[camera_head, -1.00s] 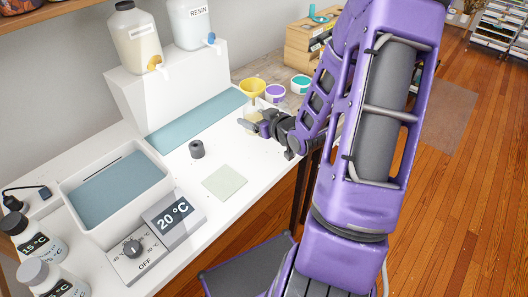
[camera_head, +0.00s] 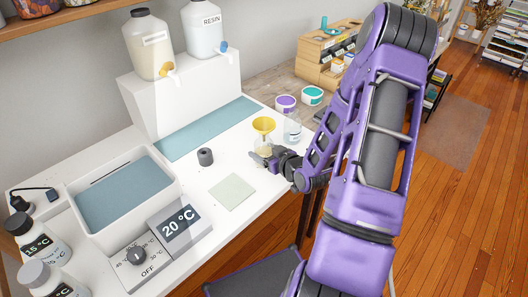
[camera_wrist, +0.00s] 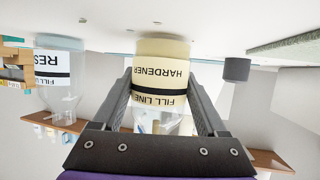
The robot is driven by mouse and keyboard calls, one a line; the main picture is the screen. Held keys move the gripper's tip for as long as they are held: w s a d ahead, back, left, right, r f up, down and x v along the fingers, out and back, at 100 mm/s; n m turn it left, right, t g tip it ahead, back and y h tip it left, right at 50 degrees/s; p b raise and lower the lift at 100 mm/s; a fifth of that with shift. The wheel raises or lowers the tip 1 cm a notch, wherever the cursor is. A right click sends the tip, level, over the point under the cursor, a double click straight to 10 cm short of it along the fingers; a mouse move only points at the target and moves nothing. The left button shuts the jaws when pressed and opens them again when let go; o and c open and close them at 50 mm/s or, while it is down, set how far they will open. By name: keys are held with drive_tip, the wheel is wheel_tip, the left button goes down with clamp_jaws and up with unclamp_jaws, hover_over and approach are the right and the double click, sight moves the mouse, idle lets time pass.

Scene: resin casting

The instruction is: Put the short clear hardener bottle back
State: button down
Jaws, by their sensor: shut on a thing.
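The short clear hardener bottle (camera_head: 264,145) stands upright, with yellowish contents. Its HARDENER and FILL LINE labels read upside down in the wrist view (camera_wrist: 161,75). My gripper (camera_head: 265,160) is shut on its sides, one finger on each side, which the wrist view (camera_wrist: 163,105) also shows. I cannot tell whether the bottle's base touches the white bench (camera_head: 185,180).
A clear bottle labelled RES… (camera_wrist: 58,70) stands near mine, also in the head view (camera_head: 292,131). Purple (camera_head: 286,105) and teal (camera_head: 312,96) tubs are behind. A dark grey cylinder (camera_head: 205,157) and a pale green mat (camera_head: 232,192) lie left, with bare bench around them.

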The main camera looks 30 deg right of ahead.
drive_tip(key=shift+f, duration=0.1)
unclamp_jaws()
drive_tip(key=shift+s+r, duration=0.1)
drive_tip(key=shift+r, duration=0.15)
drive_tip(key=p+v, duration=0.2)
drive_tip(key=v, duration=0.8)
drive_tip(key=shift+r, duration=0.25)
drive_tip(key=shift+s+d+p, duration=0.15)
drive_tip(key=shift+s+p, duration=0.5)
drive_tip(key=shift+s, duration=0.15)
